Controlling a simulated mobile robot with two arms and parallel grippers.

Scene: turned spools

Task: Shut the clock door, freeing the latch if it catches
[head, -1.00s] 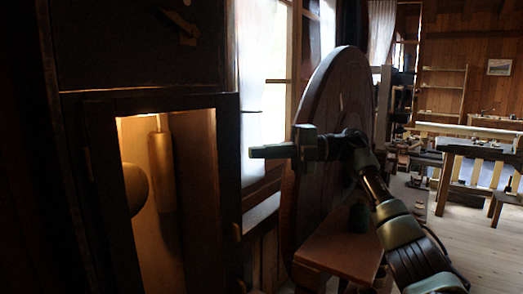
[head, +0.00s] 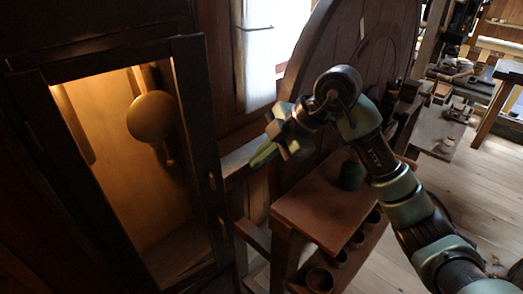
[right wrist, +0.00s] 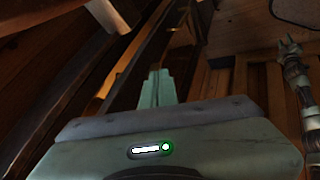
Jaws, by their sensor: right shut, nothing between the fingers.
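The tall dark clock case (head: 90,30) stands at the left of the head view. Its framed door (head: 196,130) has a dark wooden frame around a lit interior; I cannot tell how far it is ajar. A round pendulum bob (head: 152,117) hangs inside. A small light fitting, perhaps the latch (head: 212,182), sits on the right stile. My right gripper (head: 264,155) is to the right of the door, shut and empty, pointing down and left, apart from the frame in the picture. Its fingers (right wrist: 157,88) are together in the right wrist view.
A reddish-brown bench (head: 320,200) stands below my right arm, with pots (head: 320,280) under its top. A large round wooden disc (head: 350,70) rises behind it. A bright window (head: 258,55) is beside the clock. Open plank floor lies at the right.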

